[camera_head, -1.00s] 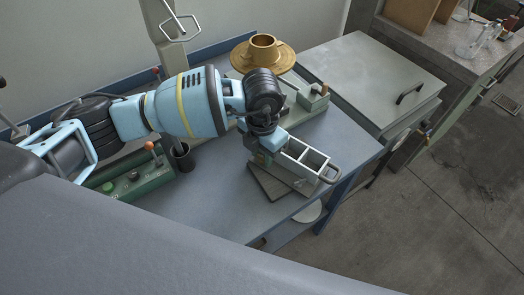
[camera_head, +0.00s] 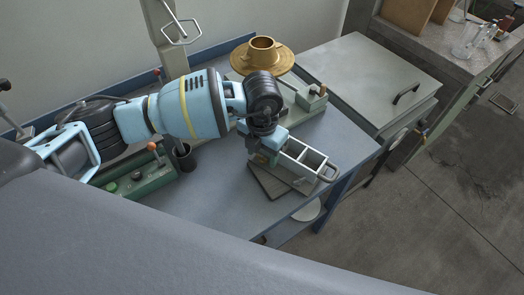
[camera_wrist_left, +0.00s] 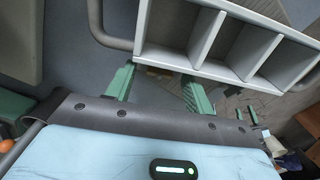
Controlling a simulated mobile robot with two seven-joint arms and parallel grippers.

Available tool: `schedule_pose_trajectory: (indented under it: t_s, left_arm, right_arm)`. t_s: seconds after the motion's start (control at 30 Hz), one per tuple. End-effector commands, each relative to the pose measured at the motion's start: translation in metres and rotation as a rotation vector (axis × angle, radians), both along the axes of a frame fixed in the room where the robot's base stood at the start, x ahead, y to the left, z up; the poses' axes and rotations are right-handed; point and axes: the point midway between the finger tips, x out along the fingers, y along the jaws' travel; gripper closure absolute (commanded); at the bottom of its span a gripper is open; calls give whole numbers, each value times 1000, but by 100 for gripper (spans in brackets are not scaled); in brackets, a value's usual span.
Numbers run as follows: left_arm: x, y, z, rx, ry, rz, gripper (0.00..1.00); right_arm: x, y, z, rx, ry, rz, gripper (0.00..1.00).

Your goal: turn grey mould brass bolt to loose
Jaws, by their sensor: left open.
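The grey mould (camera_head: 309,162) is an open metal box with several compartments and a loop handle at its right end, lying on a dark board (camera_head: 262,180) on the bench. It also shows large at the top of the left wrist view (camera_wrist_left: 222,38). My left gripper (camera_head: 262,155) is at the mould's left end, pointing down; its arm hides part of that end. In the left wrist view its two green fingers (camera_wrist_left: 158,84) stand apart beside the mould's wall. A small brownish piece (camera_wrist_left: 156,72) shows between them, perhaps the brass bolt; its contact with the fingers is unclear.
A brass-coloured flanged ring (camera_head: 263,54) stands behind my arm. A green control box (camera_head: 142,180) and a black cup (camera_head: 183,157) are left of the mould. A grey lidded cabinet (camera_head: 365,80) adjoins at right. The bench front (camera_head: 215,205) is clear.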

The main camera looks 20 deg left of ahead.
Motion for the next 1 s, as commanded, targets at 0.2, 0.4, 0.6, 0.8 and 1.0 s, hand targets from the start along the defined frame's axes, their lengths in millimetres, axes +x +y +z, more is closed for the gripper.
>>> schedule_pose_trajectory:
  t_s: [0.2, 0.4, 0.6, 0.8, 1.0]
  left_arm:
    - [0, 0, 4, 0, 0, 0, 47]
    - [1, 0, 31, 1, -4, -1, 47]
    - [0, 0, 61, 0, -2, 0, 47]
    - [0, 0, 77, 0, -1, 0, 47]
    - [0, 0, 78, 0, 1, 0, 47]
  right_arm:
    - [-1, 0, 2, 1, 0, -1, 64]
    - [2, 0, 5, 2, -9, -1, 64]
    - [4, 0, 7, 1, -13, -1, 64]
    - [5, 0, 7, 0, -16, 1, 64]
    - [5, -1, 6, -1, -14, 2, 64]
